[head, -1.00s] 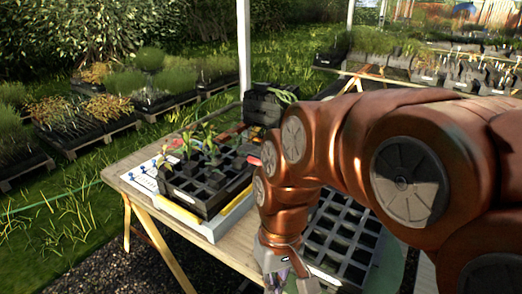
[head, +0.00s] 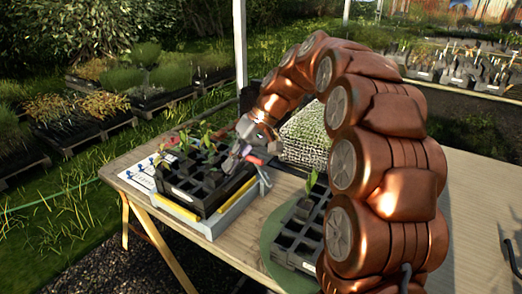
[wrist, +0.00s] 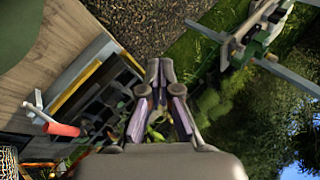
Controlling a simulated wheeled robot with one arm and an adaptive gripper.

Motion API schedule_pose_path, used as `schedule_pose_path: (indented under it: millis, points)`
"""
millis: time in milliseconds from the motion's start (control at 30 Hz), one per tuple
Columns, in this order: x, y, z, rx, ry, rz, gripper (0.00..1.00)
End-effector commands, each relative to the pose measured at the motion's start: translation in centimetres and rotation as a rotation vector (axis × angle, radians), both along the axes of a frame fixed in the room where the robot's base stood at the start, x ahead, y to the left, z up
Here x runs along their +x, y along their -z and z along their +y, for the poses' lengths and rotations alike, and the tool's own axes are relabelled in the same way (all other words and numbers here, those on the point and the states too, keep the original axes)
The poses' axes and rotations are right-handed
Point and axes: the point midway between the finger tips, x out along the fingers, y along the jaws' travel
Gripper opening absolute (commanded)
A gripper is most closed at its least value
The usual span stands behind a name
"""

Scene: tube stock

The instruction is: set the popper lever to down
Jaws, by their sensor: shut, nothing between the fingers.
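The popper is a light grey-blue base (head: 207,226) with a yellow strip, under a black cell tray (head: 205,203) holding seedlings. Its lever has a red grip (head: 257,161) near the base's right corner. In the wrist view the red lever grip (wrist: 62,130) sits on a thin grey arm at the left, apparently raised above the base. My gripper (head: 230,166) is over the right part of the tray, left of the grip and apart from it. In the wrist view my gripper (wrist: 160,66) is shut and empty, with leaves behind its fingers.
A second black tray (head: 298,240) with a seedling stands on a round green mat (head: 270,238) at the front. A pale, speckled tray (head: 306,138) stands behind. A white post (head: 240,50) rises behind the table.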

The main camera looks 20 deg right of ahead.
Motion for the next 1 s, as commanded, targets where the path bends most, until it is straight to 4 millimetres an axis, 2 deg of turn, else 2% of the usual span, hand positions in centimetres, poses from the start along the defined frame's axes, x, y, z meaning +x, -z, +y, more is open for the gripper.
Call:
schedule_pose_path:
  millis: [33, 200, 500, 800, 1000]
  points:
    - [1.3, -0.1, -0.9, 0.021, 0.004, -0.012, 0.00]
    - [5.2, -0.9, -3.7, 0.080, 0.005, -0.084, 0.00]
    - [10.5, -1.4, -9.8, 0.154, 0.004, -0.217, 0.00]
    - [13.9, -0.7, -16.8, 0.183, -0.005, -0.356, 0.00]
    - [15.0, 0.5, -21.1, 0.176, -0.022, -0.439, 0.00]
